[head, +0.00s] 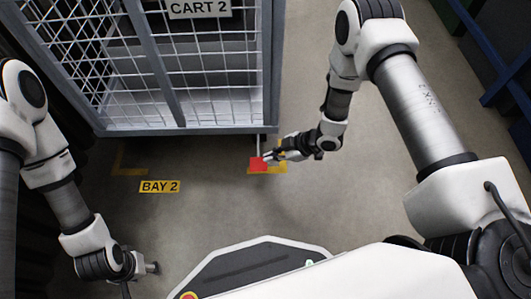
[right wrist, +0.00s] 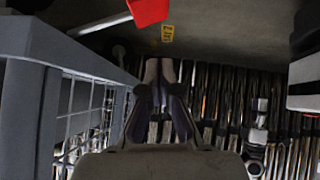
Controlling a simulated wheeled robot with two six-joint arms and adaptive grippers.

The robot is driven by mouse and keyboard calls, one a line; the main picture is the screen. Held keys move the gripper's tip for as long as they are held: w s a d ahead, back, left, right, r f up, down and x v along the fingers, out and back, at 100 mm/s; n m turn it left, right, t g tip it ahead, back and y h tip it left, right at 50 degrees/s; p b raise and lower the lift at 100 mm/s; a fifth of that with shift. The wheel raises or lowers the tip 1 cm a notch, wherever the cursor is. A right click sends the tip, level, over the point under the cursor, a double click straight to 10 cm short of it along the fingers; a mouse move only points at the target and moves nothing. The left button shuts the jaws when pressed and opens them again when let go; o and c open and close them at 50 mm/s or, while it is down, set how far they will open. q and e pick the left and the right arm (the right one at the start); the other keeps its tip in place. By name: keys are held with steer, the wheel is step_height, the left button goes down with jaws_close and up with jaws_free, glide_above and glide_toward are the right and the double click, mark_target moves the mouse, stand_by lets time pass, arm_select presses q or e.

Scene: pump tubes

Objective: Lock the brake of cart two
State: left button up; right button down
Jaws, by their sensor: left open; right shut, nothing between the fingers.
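Cart two (head: 185,131) is a grey wire-mesh cage cart under a CART 2 sign (head: 198,8). Its red brake pedal (head: 258,164) sticks out on a thin rod below the near right corner. My right gripper (head: 270,157) is shut and empty, just right of the pedal in the head view; whether it touches cannot be told. In the right wrist view the pedal (right wrist: 148,12) shows at the top, beyond and apart in the picture from the shut fingers (right wrist: 160,70). My left gripper (head: 153,268) is open and empty, low at the lower left.
A yellow BAY 2 label (head: 160,186) and yellow corner marks (head: 130,170) lie on the floor. The floor between the cart and my base is clear. A blue frame (head: 505,80) stands at the right edge. Dark ribbed material lines the left side.

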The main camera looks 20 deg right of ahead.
steer(key=s+p+v, duration=0.1)
steer(key=p+v, duration=0.1)
steer(key=v, duration=0.4)
steer(key=shift+s+f, duration=0.2)
steer(key=shift+a, duration=0.1)
steer(key=s+a+m+g+h, duration=0.1)
steer(key=s+a+m+h, duration=0.15)
steer(key=s+m, duration=0.45)
steer(key=s+d+m+g+h, duration=0.3)
steer(key=s+d+m+h, duration=0.4)
steer(key=s, duration=0.6)
step_height(320, 180, up, 37)
steer(key=d+m+y+p, duration=0.1)
steer(key=p, duration=3.6)
steer(key=shift+r+m+p, duration=0.15)
steer(key=shift+m+p, duration=0.15)
steer(key=shift+m, duration=0.1)
